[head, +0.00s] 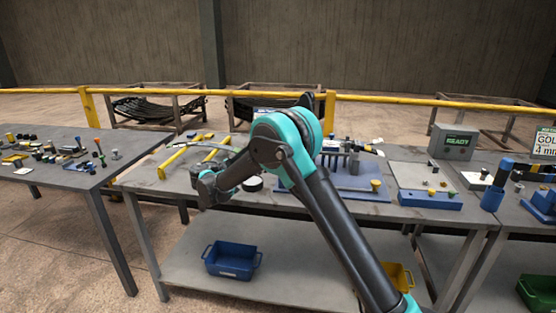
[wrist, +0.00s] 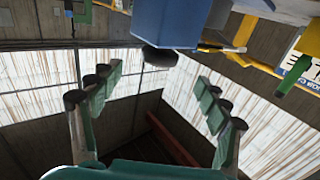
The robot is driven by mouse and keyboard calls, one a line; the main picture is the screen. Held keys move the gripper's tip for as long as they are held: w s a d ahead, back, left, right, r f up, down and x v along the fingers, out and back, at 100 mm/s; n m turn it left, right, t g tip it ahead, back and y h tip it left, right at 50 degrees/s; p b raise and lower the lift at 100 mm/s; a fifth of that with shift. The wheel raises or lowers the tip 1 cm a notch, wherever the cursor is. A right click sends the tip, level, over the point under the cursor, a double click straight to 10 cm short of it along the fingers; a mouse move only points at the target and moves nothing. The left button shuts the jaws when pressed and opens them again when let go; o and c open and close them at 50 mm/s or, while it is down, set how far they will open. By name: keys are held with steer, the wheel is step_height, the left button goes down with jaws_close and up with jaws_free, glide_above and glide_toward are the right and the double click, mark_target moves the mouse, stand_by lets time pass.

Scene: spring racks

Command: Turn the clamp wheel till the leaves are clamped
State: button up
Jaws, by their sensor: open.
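My gripper (wrist: 157,82) is open and empty in the wrist view, its two fingers spread with nothing between them. In the head view my arm crosses the middle bench and hides part of it. I cannot tell which piece is the clamp wheel. The wrist view shows a blue block (wrist: 170,22) and a dark round piece (wrist: 160,57) beyond the fingers. The clamped state of the leaves is not visible.
Yellow bars (head: 173,162) lie on the bench's left side. A blue block with knobs (head: 430,200) and a blue cup (head: 492,199) are right. A blue bin (head: 231,260) is on the shelf below. A yellow rail (head: 430,100) runs behind.

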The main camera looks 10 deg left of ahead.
steer(key=shift+v, duration=0.95)
steer(key=s+d+n+t+y, duration=0.7)
steer(key=s+d+n+y, duration=0.25)
steer(key=y, duration=0.45)
steer(key=shift+n, duration=0.35)
steer(key=w, duration=1.1)
steer(key=w+r, duration=0.1)
steer(key=w, duration=0.4)
steer(key=shift+w, duration=0.4)
steer(key=shift+h, duration=0.3)
steer(key=c, duration=1.2)
